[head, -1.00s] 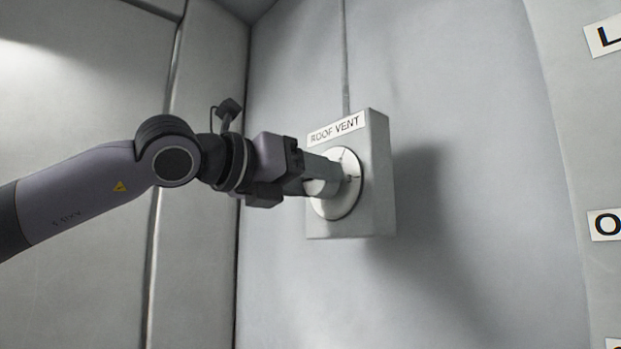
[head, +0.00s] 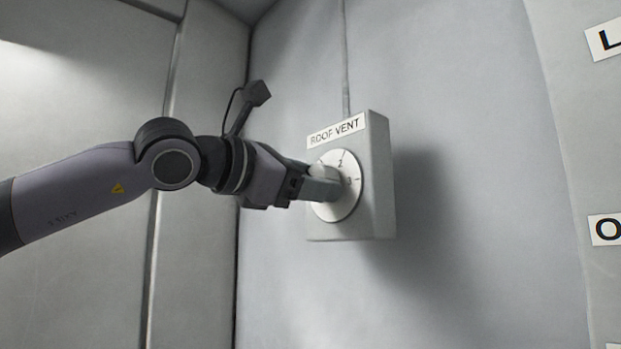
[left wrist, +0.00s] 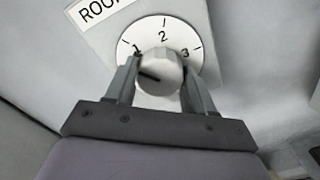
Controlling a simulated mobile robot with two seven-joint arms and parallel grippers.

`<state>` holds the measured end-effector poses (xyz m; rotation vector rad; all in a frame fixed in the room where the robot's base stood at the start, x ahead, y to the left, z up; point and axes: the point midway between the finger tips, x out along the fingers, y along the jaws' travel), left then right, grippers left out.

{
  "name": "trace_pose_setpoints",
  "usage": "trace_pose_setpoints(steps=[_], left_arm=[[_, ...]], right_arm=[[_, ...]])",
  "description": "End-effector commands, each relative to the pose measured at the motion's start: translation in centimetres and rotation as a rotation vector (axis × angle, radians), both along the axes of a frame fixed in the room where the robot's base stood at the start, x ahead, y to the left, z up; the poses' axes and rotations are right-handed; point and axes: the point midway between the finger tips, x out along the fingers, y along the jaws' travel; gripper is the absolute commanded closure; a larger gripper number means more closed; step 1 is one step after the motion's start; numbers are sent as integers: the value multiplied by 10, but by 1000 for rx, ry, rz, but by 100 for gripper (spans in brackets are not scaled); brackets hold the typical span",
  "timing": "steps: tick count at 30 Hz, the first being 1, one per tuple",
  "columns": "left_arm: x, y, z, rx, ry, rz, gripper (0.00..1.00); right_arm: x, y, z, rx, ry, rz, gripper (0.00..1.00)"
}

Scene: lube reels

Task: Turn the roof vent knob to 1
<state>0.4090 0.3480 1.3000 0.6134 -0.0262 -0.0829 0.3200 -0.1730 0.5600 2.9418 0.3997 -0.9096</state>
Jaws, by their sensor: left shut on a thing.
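The roof vent knob (left wrist: 160,72) is a light round knob on a white dial (left wrist: 178,27) marked 1, 2 and 3. The dial also shows in the head view (head: 331,208), on a grey box (head: 379,180) labelled ROOF VENT. My left gripper (head: 322,186) reaches the knob from the left. In the left wrist view its fingers (left wrist: 160,68) are shut on the knob, one on each side. The knob's dark mark points left, below the 1, toward the left finger. That finger hides part of the dial there.
The box stands out from a pale wall (head: 460,150), with a thin conduit (head: 345,60) running up from it. The wall between is bare.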

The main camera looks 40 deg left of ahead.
Motion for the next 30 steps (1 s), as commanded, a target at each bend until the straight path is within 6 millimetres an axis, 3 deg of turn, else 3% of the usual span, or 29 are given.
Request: trace_pose_setpoints(steps=[12, 27, 28, 30], left_arm=[[0, 0, 0, 158, -14, 0, 77], [0, 0, 0, 171, -15, 0, 77], [0, 0, 0, 171, -15, 0, 37], [0, 0, 0, 171, -15, 0, 21]], right_arm=[[0, -3, 1, -1, 2, -7, 57], [-1, -4, 0, -3, 6, -9, 57], [-1, -4, 0, -3, 6, -9, 57], [-1, -4, 0, -3, 6, -9, 57]])
